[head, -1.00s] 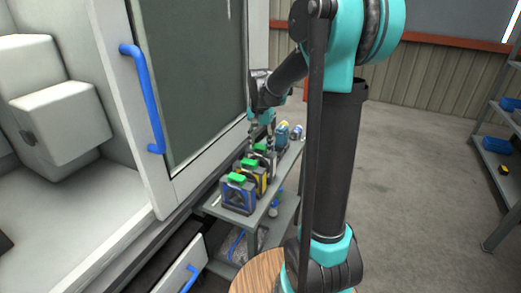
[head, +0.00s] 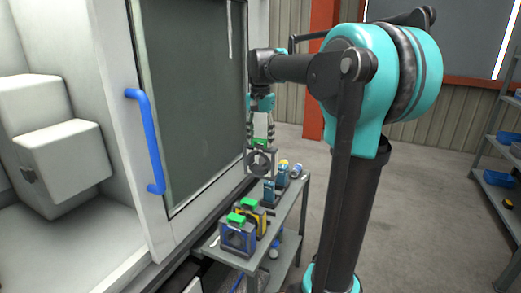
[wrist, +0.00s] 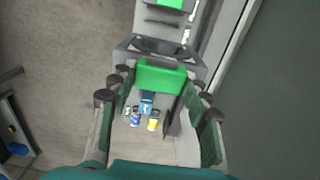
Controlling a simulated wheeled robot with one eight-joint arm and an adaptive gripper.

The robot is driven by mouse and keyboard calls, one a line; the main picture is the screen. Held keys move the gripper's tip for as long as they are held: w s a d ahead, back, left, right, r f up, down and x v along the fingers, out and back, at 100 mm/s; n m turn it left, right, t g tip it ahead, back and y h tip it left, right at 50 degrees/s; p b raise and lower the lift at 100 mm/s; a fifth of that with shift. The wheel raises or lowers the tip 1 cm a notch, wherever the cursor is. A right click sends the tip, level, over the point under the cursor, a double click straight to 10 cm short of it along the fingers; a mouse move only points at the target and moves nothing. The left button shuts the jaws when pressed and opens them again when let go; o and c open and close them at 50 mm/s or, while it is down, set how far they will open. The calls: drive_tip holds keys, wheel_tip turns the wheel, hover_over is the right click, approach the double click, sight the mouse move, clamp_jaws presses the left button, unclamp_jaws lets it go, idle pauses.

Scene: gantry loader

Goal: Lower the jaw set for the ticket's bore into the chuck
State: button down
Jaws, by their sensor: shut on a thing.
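My gripper (head: 262,134) is shut on the green top of a grey jaw set (head: 260,163) and holds it upright, above the cart. In the wrist view the green top (wrist: 160,76) sits between my fingers, with its grey body behind. A blue-framed jaw set (head: 238,238) and a yellow-framed jaw set (head: 251,215), both with green tops, stand on the cart at its near end. The chuck and the ticket are not visible in these frames.
The narrow cart (head: 287,207) stands beside the machine, with several small bottles (head: 283,172) at its far end. The machine door (head: 190,95) has a blue handle (head: 146,140). A pale block (head: 62,155) is inside the machine at left. Shelving stands at far right.

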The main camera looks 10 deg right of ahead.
drive_tip(key=shift+r, duration=2.75)
